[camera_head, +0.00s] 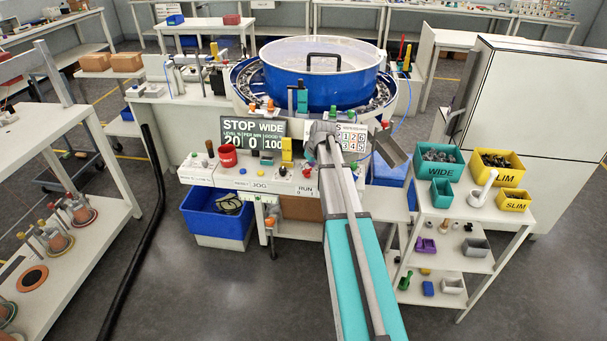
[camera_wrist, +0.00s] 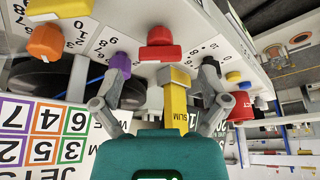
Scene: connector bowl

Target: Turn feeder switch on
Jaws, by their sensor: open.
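The feeder's control panel (camera_head: 255,182) is below the blue bowl. Its right part carries the label RUN with 0 and 1 (camera_head: 306,188). A red switch (camera_head: 307,172) sits just above that label. The display (camera_head: 250,133) reads STOP, WIDE. My gripper (camera_head: 324,134) is above the panel's right part, and my arm hides some of it. In the wrist view my gripper (camera_wrist: 165,72) is open and empty. A red knob (camera_wrist: 160,45) lies ahead between the fingertips, apart from them. I cannot tell whether this knob is the RUN switch. A yellow SLIM block (camera_wrist: 175,100) shows between the fingers.
A purple knob (camera_wrist: 120,65) is close to the left finger; an orange knob (camera_wrist: 45,42) is further left. The blue feeder bowl (camera_head: 325,85) stands behind the panel. A shelf cart (camera_head: 455,215) with bins is on the right.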

